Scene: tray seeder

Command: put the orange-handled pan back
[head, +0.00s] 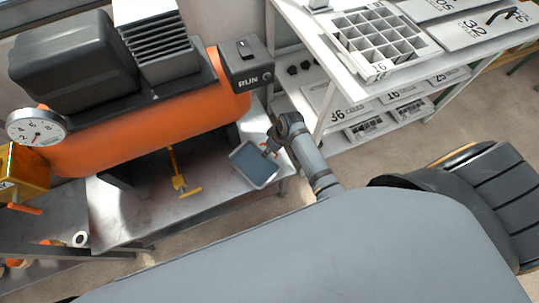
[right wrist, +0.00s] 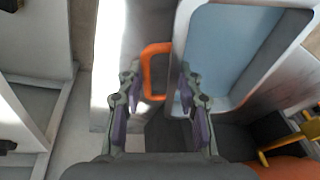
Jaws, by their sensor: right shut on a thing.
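The orange-handled pan (head: 254,166) is a shallow tray with a blue-grey inside and a pale rim. In the head view it is at the right end of the metal bench, tilted. It also shows in the right wrist view (right wrist: 235,50), with its orange loop handle (right wrist: 148,72) between the fingers. My right gripper (head: 273,147) is shut on that handle; its fingers also show in the right wrist view (right wrist: 159,95). I cannot tell whether the pan touches the bench. My left gripper is not in view.
An orange machine (head: 150,130) with a RUN box (head: 246,62) and a dial gauge (head: 36,127) stands over the bench (head: 130,215). A yellow T-shaped tool (head: 178,183) lies left of the pan. A white shelf (head: 300,45) with a gridded tray (head: 385,42) stands right.

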